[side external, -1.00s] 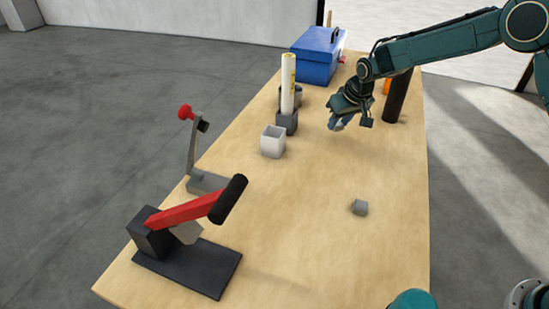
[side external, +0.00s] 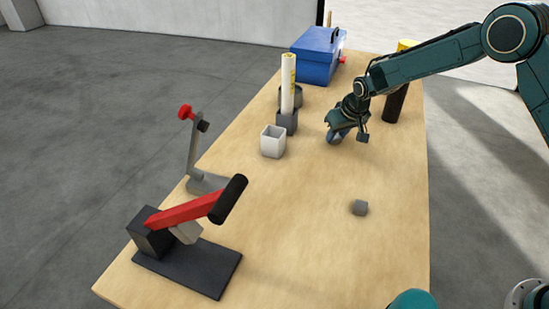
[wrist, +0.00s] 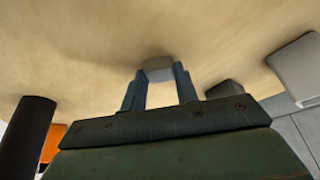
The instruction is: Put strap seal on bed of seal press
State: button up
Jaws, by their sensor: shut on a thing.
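My gripper (side external: 334,138) is low over the table, right of the white open box. In the wrist view its two blue fingers (wrist: 158,82) are shut on a small light grey piece (wrist: 158,66), which looks like the strap seal. I cannot tell whether it touches the table. In the side view the fingers mostly hide it. At the front left stands a press with a red lever (side external: 185,212), black grip and flat black base plate (side external: 205,270). Behind it is a grey stand with a red knob (side external: 185,112). I cannot tell for certain which is the seal press.
A small grey block (side external: 359,207) lies on the right of the table (side external: 300,240). The white open box (side external: 273,142), a dark holder (side external: 287,122) with a white tube (side external: 288,82), a blue toolbox (side external: 316,58) and a black cylinder (side external: 395,103) stand farther back. The table's middle is clear.

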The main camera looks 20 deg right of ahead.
jog(key=o, duration=1)
jog(key=shift+f, duration=0.1)
jog(key=shift+c, duration=0.2)
jog(key=shift+s+r, duration=0.1)
jog(key=shift+r, duration=0.45)
jog(key=v, duration=1.1)
jog(key=shift+r, duration=0.1)
